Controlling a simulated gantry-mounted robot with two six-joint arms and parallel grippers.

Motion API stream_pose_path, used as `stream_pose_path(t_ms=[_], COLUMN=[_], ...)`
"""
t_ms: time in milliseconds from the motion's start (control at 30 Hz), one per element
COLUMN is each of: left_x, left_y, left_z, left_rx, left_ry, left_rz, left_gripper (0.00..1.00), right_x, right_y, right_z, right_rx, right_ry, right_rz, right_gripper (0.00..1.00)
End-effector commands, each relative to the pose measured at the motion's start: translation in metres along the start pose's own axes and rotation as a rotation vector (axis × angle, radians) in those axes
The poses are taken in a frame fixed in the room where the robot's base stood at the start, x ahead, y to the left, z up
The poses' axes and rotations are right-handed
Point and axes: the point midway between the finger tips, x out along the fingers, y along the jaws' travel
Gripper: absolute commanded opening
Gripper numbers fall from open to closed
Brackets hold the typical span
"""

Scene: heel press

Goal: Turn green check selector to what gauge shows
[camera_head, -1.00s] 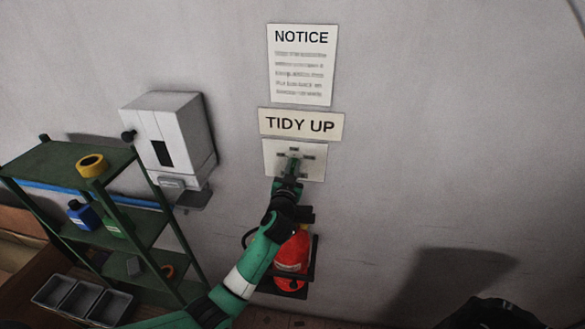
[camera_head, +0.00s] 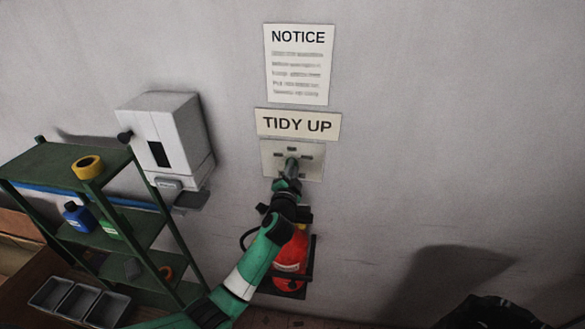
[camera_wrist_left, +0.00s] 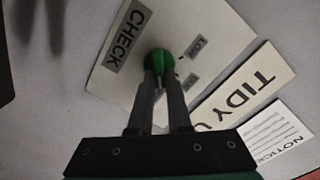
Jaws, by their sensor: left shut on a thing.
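The selector plate (camera_head: 312,170) is a pale square on the wall below the TIDY UP sign. Dark labels sit around its middle. My left gripper (camera_head: 291,166) is at the plate's centre and hides the knob in the head view. In the left wrist view the green selector knob (camera_wrist_left: 159,63) is between the fingertips of my left gripper (camera_wrist_left: 160,76), which is shut on it. The plate there carries a CHECK label (camera_wrist_left: 128,36) and a small label (camera_wrist_left: 197,47) that seems to read LOW. Other labels are unclear or hidden. No gauge shows. My right gripper is not in view.
A red extinguisher (camera_head: 289,262) hangs below the plate, close to my left arm. A white dispenser (camera_head: 170,135) and a green shelf (camera_head: 75,160) with bottles and tape stand at left. The wall at right is clear. A dark object (camera_head: 495,312) is at the bottom right.

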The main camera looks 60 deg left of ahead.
Motion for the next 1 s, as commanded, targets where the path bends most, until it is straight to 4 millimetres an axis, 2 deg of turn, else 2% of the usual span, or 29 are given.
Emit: stream_pose_path(t_ms=[467, 500, 633, 1000], left_x=[-0.0001, -0.0001, -0.0001, -0.0053], left_y=[-0.0002, -0.0002, -0.0001, 0.0005], left_z=[-0.0008, -0.0008, -0.0006, -0.0002], left_rx=[0.015, 0.015, 0.014, 0.013], left_ry=[0.002, 0.002, 0.002, 0.001], left_rz=[-0.001, -0.001, -0.001, 0.000], left_gripper=[0.00, 0.23, 0.46, 0.46], right_x=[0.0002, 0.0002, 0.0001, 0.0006], right_y=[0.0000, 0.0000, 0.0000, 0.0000], right_z=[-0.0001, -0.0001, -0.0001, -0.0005], right_rx=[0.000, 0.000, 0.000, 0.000], right_ry=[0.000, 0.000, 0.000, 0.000], right_rz=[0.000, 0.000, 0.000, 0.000], right_gripper=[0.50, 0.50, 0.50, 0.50])
